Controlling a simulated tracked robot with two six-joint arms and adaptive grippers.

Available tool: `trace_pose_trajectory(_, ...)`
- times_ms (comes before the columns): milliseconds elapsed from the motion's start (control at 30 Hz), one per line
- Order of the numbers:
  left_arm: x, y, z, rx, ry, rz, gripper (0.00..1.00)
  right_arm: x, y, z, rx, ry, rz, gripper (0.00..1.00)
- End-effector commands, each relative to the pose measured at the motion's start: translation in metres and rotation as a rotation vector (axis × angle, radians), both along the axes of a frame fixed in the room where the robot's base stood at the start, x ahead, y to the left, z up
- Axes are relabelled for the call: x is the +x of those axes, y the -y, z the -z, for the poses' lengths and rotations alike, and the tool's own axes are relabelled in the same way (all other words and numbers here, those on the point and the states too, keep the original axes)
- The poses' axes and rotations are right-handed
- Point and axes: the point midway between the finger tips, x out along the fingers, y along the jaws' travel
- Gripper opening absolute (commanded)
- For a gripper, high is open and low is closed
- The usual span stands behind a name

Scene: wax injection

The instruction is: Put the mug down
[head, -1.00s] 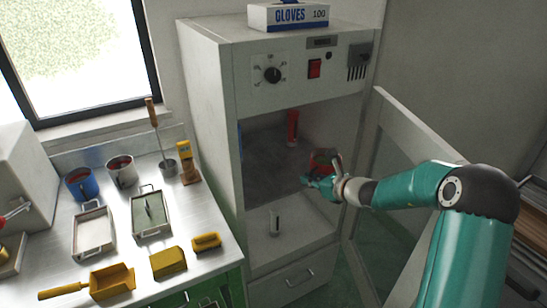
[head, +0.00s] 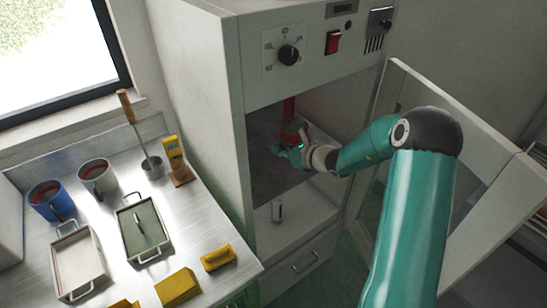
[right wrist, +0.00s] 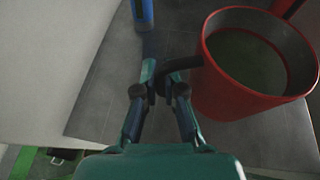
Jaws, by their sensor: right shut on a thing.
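The red mug (right wrist: 250,62) has a dark handle and a dark inside, and fills the right of the right wrist view. My right gripper (right wrist: 161,76) is shut on its handle, with the mug body to the right of the fingers. In the head view the mug (head: 291,130) is small and partly hidden by my right gripper (head: 301,147), inside the open cabinet (head: 262,165). The mug is over the grey cabinet floor; I cannot tell whether it touches it. My left gripper is out of view.
A red upright object (head: 289,106) stands behind the mug. A blue object (right wrist: 143,12) is ahead of the fingers. The open cabinet door (head: 440,160) is right of my arm. A blue mug (head: 46,200) and trays stand on the steel bench (head: 185,235) at left.

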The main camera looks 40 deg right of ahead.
Motion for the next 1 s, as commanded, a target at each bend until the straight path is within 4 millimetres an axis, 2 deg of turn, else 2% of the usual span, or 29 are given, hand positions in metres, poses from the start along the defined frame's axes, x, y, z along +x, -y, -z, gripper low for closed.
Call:
trace_pose_trajectory(133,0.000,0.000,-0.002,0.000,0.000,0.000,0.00,0.009,-0.009,0.019,-0.001,0.005,-0.019,0.00)
trace_pose_trajectory(267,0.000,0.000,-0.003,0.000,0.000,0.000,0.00,0.012,-0.012,0.028,-0.001,0.006,-0.025,0.00)
trace_pose_trajectory(500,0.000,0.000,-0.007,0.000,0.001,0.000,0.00,0.013,-0.013,0.057,0.000,0.006,-0.028,0.00)
trace_pose_trajectory(767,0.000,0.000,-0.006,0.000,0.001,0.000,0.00,0.013,-0.013,0.061,-0.003,0.006,-0.028,0.00)
trace_pose_trajectory(800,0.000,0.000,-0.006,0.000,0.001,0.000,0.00,0.013,-0.014,0.063,0.000,0.002,-0.027,0.13)
trace_pose_trajectory(900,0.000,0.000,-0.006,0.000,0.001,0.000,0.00,0.013,-0.014,0.063,0.000,0.002,-0.027,0.30)
trace_pose_trajectory(933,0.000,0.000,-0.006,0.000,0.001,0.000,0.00,0.013,-0.014,0.063,0.000,0.002,-0.027,0.33)
trace_pose_trajectory(1000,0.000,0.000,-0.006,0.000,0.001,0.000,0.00,0.013,-0.014,0.063,0.000,0.003,-0.027,0.33)
